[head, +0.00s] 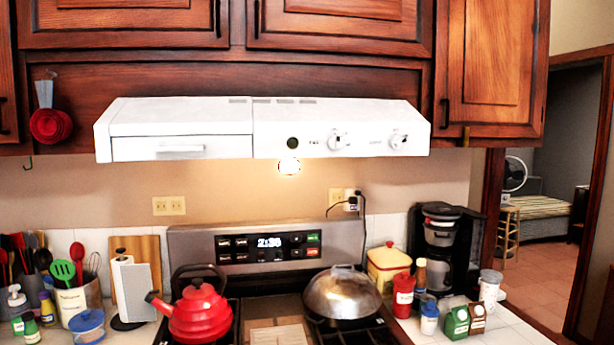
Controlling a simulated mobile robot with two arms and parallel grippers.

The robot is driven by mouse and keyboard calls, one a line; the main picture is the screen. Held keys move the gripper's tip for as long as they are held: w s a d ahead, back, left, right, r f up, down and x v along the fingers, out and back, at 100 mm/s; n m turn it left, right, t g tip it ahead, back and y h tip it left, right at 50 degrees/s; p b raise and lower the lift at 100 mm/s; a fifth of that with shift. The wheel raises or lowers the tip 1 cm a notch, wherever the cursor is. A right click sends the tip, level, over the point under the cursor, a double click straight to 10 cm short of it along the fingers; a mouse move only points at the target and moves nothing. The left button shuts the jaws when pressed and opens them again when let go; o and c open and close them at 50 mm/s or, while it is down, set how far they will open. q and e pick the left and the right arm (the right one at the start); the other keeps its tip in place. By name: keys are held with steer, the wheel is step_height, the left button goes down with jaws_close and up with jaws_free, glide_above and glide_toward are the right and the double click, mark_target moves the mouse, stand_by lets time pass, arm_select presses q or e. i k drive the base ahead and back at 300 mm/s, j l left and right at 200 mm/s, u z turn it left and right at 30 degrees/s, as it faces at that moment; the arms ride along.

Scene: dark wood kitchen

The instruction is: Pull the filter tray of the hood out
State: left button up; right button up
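The white range hood (330,115) hangs under the dark wood cabinets, above the stove. Its filter tray (180,147) is the panel on the left half of the hood's front, with a pale recessed handle (181,149). The tray front looks flush with the hood, so it appears pushed in. The right half carries two knobs, and a lit lamp (289,166) shows under the hood. Neither of my grippers is in the head view.
Below the hood are the stove's control panel (268,246), a red kettle (200,310) and a domed metal pan (342,293). A utensil crock (78,302) stands left, a coffee maker (445,245) right. The space directly before the hood is clear.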

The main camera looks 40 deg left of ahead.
mark_target(148, 148)
steer(key=u, duration=1.85)
